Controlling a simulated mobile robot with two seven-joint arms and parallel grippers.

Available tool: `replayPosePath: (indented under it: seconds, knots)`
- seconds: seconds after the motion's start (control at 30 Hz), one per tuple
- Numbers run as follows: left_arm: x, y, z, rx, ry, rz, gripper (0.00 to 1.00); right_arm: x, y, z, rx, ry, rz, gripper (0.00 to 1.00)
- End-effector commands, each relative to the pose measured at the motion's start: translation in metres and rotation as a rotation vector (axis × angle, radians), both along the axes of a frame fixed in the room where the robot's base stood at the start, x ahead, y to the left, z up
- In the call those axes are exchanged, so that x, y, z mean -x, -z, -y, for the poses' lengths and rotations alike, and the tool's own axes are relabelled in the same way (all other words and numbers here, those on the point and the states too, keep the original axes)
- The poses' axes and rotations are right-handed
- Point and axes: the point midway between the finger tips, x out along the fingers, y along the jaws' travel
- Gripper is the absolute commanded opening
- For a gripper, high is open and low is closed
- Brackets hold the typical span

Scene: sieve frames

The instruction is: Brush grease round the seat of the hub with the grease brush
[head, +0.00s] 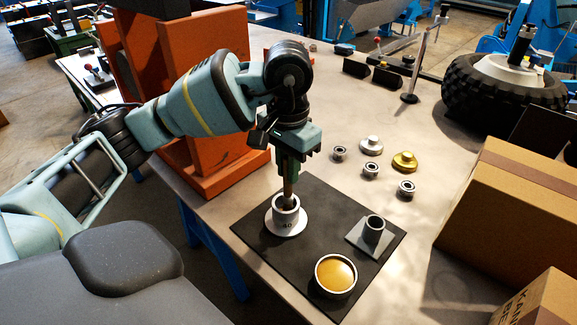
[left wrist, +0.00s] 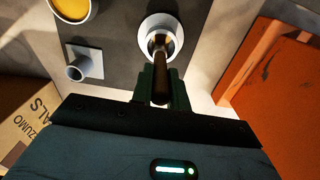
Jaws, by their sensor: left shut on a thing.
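The hub (head: 284,222) is a pale metal flange with an upright collar, standing on a black mat (head: 318,195). My left gripper (head: 289,177) is above it, shut on the brown handle of the grease brush (head: 287,195). The brush points down and its lower end is inside the hub's collar, so its bristles are hidden. In the left wrist view the brush (left wrist: 160,85) reaches into the hub (left wrist: 174,27). A round tin of amber grease (head: 336,275) stands at the mat's front corner. My right gripper is not in view.
A square-based grey holder (head: 372,233) with an upright tube stands on the mat, right of the hub. An orange fixture (head: 205,150) rises close behind my left arm. Several small bearings and flanges (head: 371,170) lie beyond the mat. Cardboard boxes (head: 510,210) stand at right.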

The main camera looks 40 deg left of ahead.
Motion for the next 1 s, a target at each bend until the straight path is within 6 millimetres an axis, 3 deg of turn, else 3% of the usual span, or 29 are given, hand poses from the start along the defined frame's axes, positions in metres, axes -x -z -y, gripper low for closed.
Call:
replayPosePath:
  seconds: [1.0]
  knots:
    - [0.0060, 0.0009, -0.0066, -0.001, 0.000, -0.002, 0.00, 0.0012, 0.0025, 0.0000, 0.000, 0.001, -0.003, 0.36]
